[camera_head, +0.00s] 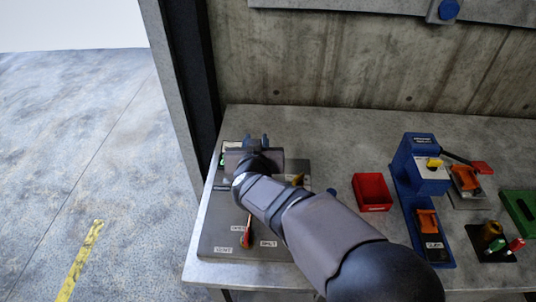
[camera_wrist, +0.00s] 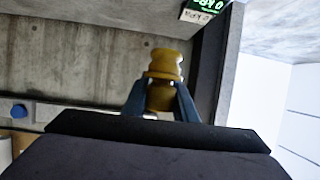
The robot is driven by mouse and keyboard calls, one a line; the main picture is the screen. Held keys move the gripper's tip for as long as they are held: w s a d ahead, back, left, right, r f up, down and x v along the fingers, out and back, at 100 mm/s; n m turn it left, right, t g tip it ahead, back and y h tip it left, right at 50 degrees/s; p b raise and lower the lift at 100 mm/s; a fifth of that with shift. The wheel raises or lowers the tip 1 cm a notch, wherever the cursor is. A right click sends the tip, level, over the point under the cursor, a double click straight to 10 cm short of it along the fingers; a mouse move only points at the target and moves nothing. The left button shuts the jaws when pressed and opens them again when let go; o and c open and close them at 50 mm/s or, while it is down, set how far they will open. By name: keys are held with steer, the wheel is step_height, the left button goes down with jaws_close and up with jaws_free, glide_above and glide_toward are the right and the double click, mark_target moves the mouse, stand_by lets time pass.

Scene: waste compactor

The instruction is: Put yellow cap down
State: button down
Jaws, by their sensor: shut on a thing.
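The yellow cap (camera_wrist: 164,66) shows in the wrist view as a stepped, golden-yellow round piece. My gripper (camera_wrist: 160,100) is shut on it, one blue-grey finger on each side. In the head view my gripper (camera_head: 256,142) is over the back left of the grey panel (camera_head: 222,240) at the table's left end. The cap is hidden there behind my gripper and wrist. I cannot tell whether the cap touches anything below it.
The panel carries a red-handled lever (camera_head: 246,238) and a small yellow part (camera_head: 297,179). To the right are a red bin (camera_head: 372,192), a blue press (camera_head: 420,165), an orange block (camera_head: 465,178) and coloured pieces on a black tray (camera_head: 482,254). A concrete wall (camera_head: 360,60) stands behind.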

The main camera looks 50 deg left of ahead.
steer(key=w+d+f+m+t+h+b, duration=0.1)
steer(key=w+d+m+t+h+b, duration=0.2)
steer(key=w+d+b, duration=0.9)
steer(key=d+f+g+y+p, duration=0.1)
steer(key=d+f+p, duration=0.1)
steer(key=d+f, duration=0.7)
steer(key=d, duration=0.2)
steer(key=shift+w+d+f+n+p, duration=0.15)
steer(key=shift+d+n+p, duration=0.15)
steer(key=shift+d, duration=0.05)
steer(key=shift+w+f, duration=0.1)
steer(key=shift+f, duration=4.85)
